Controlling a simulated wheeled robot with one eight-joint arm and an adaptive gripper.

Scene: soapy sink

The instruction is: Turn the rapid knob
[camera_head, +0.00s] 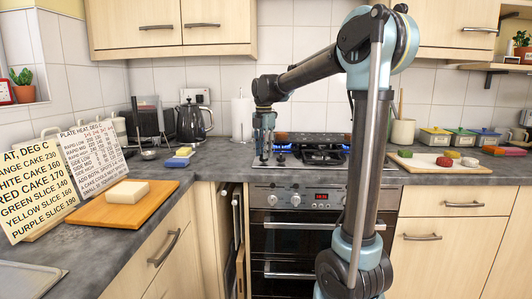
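The stove's front panel (284,187) is below the hob (322,155). Two round silver knobs show on it, the left knob (272,200) and one beside it (296,200). I cannot read any label that tells which is the rapid knob. My arm stands in front of the right part of the panel and hides it. My gripper (264,152) points down over the hob's left front area, above and apart from the two visible knobs. It is too small to tell whether its fingers are open.
A plate heat sign (93,150) and a cake list (35,190) lean at the left. A wooden board (150,203) with a pale block (127,191) lies before them. A black kettle (190,122) stands left of the hob. Bluish patches show on the hob.

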